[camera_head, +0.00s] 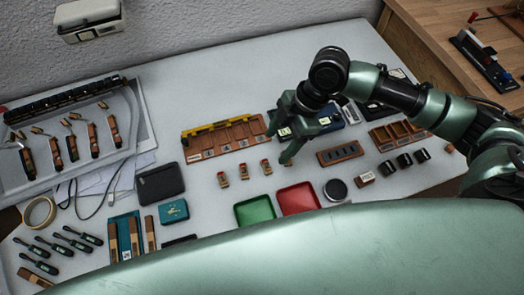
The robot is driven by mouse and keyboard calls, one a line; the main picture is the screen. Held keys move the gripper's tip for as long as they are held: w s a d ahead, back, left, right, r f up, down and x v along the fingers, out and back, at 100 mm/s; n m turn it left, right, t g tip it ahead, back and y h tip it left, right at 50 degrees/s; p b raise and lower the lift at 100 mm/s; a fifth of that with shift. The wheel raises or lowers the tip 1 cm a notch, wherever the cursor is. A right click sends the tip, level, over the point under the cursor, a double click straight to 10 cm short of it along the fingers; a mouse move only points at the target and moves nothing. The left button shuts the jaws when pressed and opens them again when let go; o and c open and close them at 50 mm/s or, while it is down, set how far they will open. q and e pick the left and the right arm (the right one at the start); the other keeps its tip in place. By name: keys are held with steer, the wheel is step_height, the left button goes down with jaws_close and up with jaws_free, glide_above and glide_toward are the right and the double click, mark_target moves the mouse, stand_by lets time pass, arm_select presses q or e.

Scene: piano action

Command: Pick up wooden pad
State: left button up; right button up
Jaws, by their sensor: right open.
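Several small wooden pieces could be the wooden pad, and I cannot tell which it is. Three small wooden pieces with light tops stand in a row mid-table: the left piece (222,180), the middle piece (244,172) and the right piece (266,167). My left gripper is not in view.
A wooden rack (222,137) with a yellow strip stands behind the row. A green tray (254,210) and a red tray (298,198) lie in front. A slotted wooden block (340,153) and several black cylinders are at right. Tools and a teal tray (125,237) fill the left.

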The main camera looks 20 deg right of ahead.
mark_target(267, 164)
steer(key=f, duration=0.1)
steer(key=s+a+f, duration=0.1)
steer(key=f, duration=0.1)
steer(key=shift+s+a+f, duration=0.15)
steer(key=shift+a, duration=0.25)
steer(key=x, duration=0.2)
steer(key=shift+a+f+p, duration=0.15)
steer(key=shift+f+p, duration=0.2)
steer(key=shift+a+f, duration=0.1)
steer(key=shift+f, duration=0.2)
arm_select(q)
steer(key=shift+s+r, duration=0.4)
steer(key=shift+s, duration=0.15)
arm_select(e)
steer(key=c, duration=1.4)
